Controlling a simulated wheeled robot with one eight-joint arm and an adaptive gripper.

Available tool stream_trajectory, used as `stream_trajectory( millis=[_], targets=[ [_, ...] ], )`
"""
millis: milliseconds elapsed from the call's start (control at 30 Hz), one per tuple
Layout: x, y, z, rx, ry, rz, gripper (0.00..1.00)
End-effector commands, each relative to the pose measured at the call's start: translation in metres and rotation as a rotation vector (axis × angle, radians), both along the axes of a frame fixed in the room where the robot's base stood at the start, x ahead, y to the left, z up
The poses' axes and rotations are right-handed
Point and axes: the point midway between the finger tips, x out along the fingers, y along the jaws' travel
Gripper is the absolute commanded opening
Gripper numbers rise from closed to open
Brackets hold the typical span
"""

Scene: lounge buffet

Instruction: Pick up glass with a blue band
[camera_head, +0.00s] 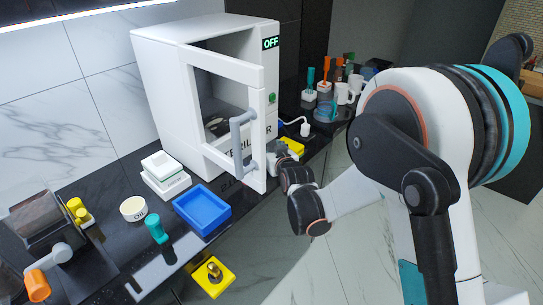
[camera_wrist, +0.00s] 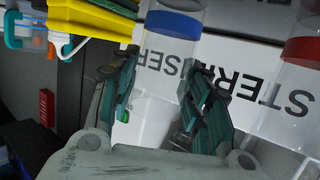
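The glass with a blue band (camera_wrist: 175,24) is clear and shows at the top middle of the wrist view, in front of the white steriliser's lettering. My gripper (camera_wrist: 163,92) has its two dark teal fingers apart. The glass's clear body runs down toward the gap between them, but I cannot tell whether a finger touches it. A second clear glass with a red band (camera_wrist: 301,50) stands to the right of the fingers. In the head view my gripper is by the steriliser's front, partly hidden by its door, and the glasses are not clear there.
The steriliser (camera_head: 180,75) has its door (camera_head: 225,75) swung open beside my wrist. A yellow thing (camera_head: 293,147) lies just past my gripper. Mugs (camera_head: 345,93) and tools stand beyond.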

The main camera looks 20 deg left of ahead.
Motion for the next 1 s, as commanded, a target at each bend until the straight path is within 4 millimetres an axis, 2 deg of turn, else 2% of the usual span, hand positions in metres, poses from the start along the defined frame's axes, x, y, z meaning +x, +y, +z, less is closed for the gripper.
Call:
stream_trajectory(
  millis=[33, 67, 100, 400, 567, 767, 1000],
  targets=[
    [0.000, 0.000, 0.000, 0.000, 0.000, 0.000, 0.23],
    [0.000, 0.000, 0.000, 0.000, 0.000, 0.000, 0.16],
    [0.000, 0.000, 0.000, 0.000, 0.000, 0.000, 0.14],
    [0.000, 0.000, 0.000, 0.000, 0.000, 0.000, 0.14],
    [0.000, 0.000, 0.007, 0.000, 0.000, 0.000, 0.14],
    [0.000, 0.000, 0.033, 0.000, 0.000, 0.000, 0.14],
    [-0.001, 0.000, 0.097, 0.000, 0.000, 0.000, 0.14]
  ],
)
